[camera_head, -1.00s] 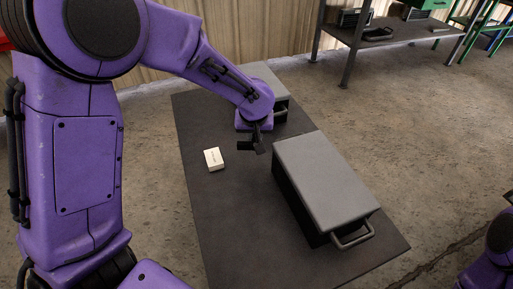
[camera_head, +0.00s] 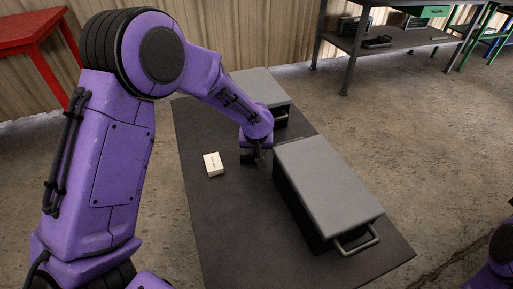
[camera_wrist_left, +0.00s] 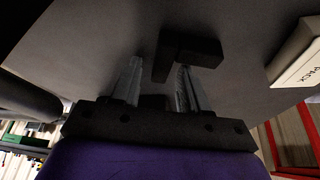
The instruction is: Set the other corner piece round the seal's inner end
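My left gripper (camera_head: 254,160) is low over the dark table, beside the near grey-lidded enclosure (camera_head: 325,185). In the left wrist view its two metal fingers (camera_wrist_left: 160,82) are apart. A black L-shaped corner piece (camera_wrist_left: 192,48) is at the fingertips. One leg reaches between the fingers, close to the right-hand one in the picture, and a gap shows to the other finger. In the head view the piece is hard to tell from the dark gripper. I cannot make out the seal or the first corner piece. My right gripper is out of view.
A white box (camera_head: 213,164) lies left of the gripper on the table (camera_head: 225,225); it also shows in the left wrist view (camera_wrist_left: 298,58). A second grey-lidded enclosure (camera_head: 262,88) stands at the table's back. Handles stick out from both enclosures. The table's near left part is clear.

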